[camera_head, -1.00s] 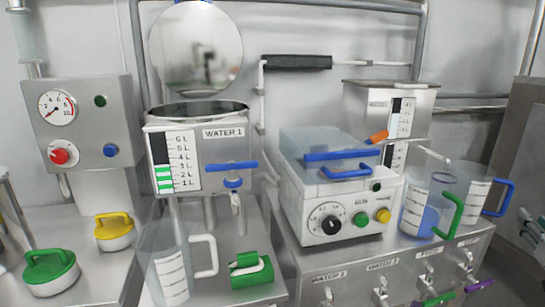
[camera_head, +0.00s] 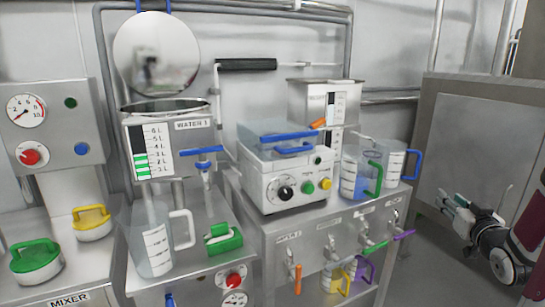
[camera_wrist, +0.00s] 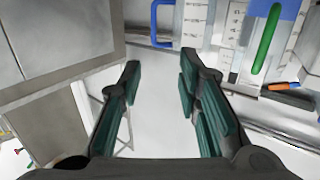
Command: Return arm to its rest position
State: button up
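My gripper (camera_head: 458,213) is at the far right of the head view, in front of a large grey steel cabinet and apart from the bench. In the wrist view my gripper (camera_wrist: 158,85) shows its two dark green fingers spread apart, with nothing between them. A blue-handled clear jug (camera_wrist: 192,22) and a green handle (camera_wrist: 266,38) show past the fingers at the top of the wrist view.
The steel cabinet (camera_head: 480,130) stands right of the bench. Clear jugs with a green handle (camera_head: 361,172) and a blue handle (camera_head: 394,160) stand at the bench's right end. Coloured valve levers project from the bench front (camera_head: 262,262). Open floor lies between bench and cabinet.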

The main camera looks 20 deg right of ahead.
jog(key=w+a+r+n+g+y, duration=0.15)
jog(key=a+g, duration=0.25)
jog(key=a, duration=0.6)
jog(key=w+a+r+n+g+y, duration=0.1)
jog(key=a+r+g, duration=0.15)
jog(key=a, duration=0.85)
jog(key=s+a+f+n+g+y, duration=0.1)
jog(key=s+a+n+g+y, duration=0.4)
jog(key=s+a, duration=2.05)
notch_tip(320, 180, up, 22)
jog(key=m+p, duration=0.2)
jog(key=p, duration=1.8)
jog(key=shift+s+y, duration=0.3)
jog(key=shift+y, duration=0.15)
jog(key=shift+t, duration=0.25)
